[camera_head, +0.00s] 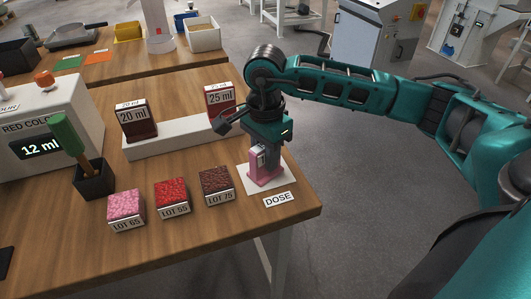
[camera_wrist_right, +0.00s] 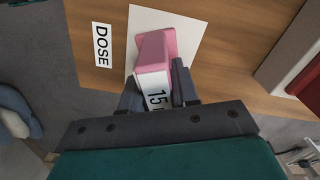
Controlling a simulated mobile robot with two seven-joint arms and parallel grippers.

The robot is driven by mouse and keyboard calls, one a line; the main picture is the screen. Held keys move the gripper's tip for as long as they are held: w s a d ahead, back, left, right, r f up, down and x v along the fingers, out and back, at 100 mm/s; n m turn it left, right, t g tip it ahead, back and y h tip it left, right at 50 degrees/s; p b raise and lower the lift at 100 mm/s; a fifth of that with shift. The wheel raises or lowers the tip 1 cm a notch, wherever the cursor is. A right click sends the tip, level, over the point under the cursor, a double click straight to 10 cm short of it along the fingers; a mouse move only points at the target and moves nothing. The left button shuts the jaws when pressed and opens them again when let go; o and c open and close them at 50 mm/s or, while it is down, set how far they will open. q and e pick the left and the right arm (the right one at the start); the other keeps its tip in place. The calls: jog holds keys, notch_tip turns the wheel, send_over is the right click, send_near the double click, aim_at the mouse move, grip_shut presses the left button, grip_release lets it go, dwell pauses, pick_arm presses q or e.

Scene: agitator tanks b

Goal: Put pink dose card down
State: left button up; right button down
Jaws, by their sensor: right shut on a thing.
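The pink dose card (camera_head: 265,174) stands upright on the white DOSE mat (camera_head: 281,187) near the table's right corner. My right gripper (camera_head: 262,152) comes down from above and is shut on the card's upper part. In the right wrist view the pink dose card (camera_wrist_right: 157,45) shows its "15" label between the fingers of my right gripper (camera_wrist_right: 158,88), with its foot over the white mat (camera_wrist_right: 190,28). The fingers hide part of the card. Whether its foot touches the mat is hard to tell. My left gripper is not in view.
A white rack (camera_head: 165,141) holds the 20 ml card (camera_head: 137,119) and the 25 ml card (camera_head: 219,99) behind. Pink, red and dark LOT cubes (camera_head: 172,199) stand left of the mat. A DOSE label (camera_head: 278,199) lies in front. A black cup (camera_head: 93,180) holds a green-handled tool.

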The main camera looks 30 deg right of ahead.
jog(key=c, duration=1.3)
grip_release()
jog(key=shift+f, duration=0.2)
jog(key=o, duration=0.5)
jog(key=shift+c, duration=0.2)
jog(key=shift+r, duration=0.1)
jog(key=shift+r, duration=0.2)
notch_tip(320, 180, up, 12)
jog(key=shift+f+p, duration=0.1)
jog(key=shift+p, duration=0.25)
jog(key=shift+s, duration=0.1)
